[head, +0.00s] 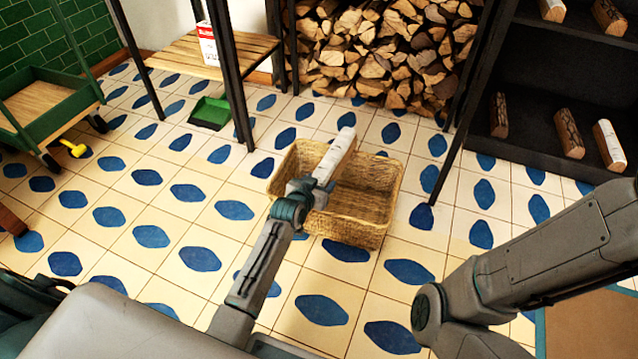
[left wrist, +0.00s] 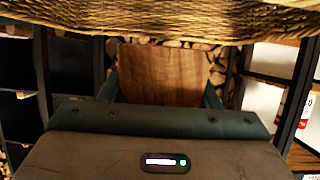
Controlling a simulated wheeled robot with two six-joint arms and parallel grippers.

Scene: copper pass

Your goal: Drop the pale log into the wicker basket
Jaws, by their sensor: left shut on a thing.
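The pale log (head: 338,157) has whitish bark and is held by my left gripper (head: 311,190) above the wicker basket (head: 372,190). Its brown cut end (left wrist: 160,72) shows between the two fingers in the left wrist view. The log slants away from the gripper across the basket's opening, and its far end reaches near the back rim. The basket is tan, woven and open on top, and it stands on the floor. Its rim (left wrist: 200,20) crosses the top of the left wrist view. The log covers part of the basket's inside. Only links of my right arm show.
A dark shelf (head: 540,83) at right holds several logs, including another pale one (head: 609,145). A wood pile (head: 380,50) stands behind the basket. A green cart (head: 45,105), a green dustpan (head: 211,112) and a wooden-topped table (head: 180,55) are at left. Tiled floor left of the basket is clear.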

